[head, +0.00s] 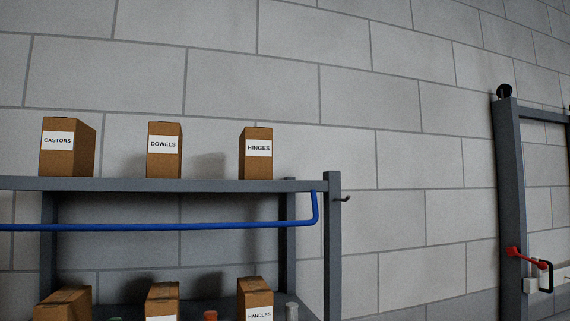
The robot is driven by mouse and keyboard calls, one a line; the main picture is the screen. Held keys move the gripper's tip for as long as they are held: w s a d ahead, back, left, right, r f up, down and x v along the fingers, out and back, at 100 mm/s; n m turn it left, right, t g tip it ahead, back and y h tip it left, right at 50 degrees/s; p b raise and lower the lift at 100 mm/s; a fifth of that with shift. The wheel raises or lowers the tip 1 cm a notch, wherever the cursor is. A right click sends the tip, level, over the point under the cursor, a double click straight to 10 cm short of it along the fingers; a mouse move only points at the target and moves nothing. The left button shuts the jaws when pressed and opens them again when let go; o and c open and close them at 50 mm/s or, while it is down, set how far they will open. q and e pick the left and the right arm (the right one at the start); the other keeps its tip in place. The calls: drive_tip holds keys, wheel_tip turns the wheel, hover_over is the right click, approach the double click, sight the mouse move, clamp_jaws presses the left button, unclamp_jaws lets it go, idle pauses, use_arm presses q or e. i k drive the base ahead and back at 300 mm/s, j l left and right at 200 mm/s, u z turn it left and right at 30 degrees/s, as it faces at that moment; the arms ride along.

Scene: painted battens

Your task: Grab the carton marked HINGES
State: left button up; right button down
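The carton marked HINGES (258,164) is a brown box with a white label. It stands upright on the top shelf (215,185) of a grey rack, at the right of the row of cartons there. Its lower edge meets the shelf, and nothing covers its front. Neither of my grippers shows in the head view.
Cartons marked DOWELS (164,166) and CASTORS (62,163) stand left of it, with gaps between. A blue bar (180,227) runs along the rack's front below the top shelf. A HANDLES carton (257,297) stands lower. A grey frame (510,190) is at right.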

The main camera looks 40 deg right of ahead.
sight(255, 144)
drive_tip(key=j+z, duration=0.15)
drive_tip(key=z, duration=0.25)
drive_tip(key=j+z, duration=0.1)
drive_tip(key=z, duration=0.35)
drive_tip(key=j+z, duration=0.15)
drive_tip(key=z, duration=0.25)
drive_tip(key=j+u, duration=0.15)
drive_tip(key=j, duration=0.3)
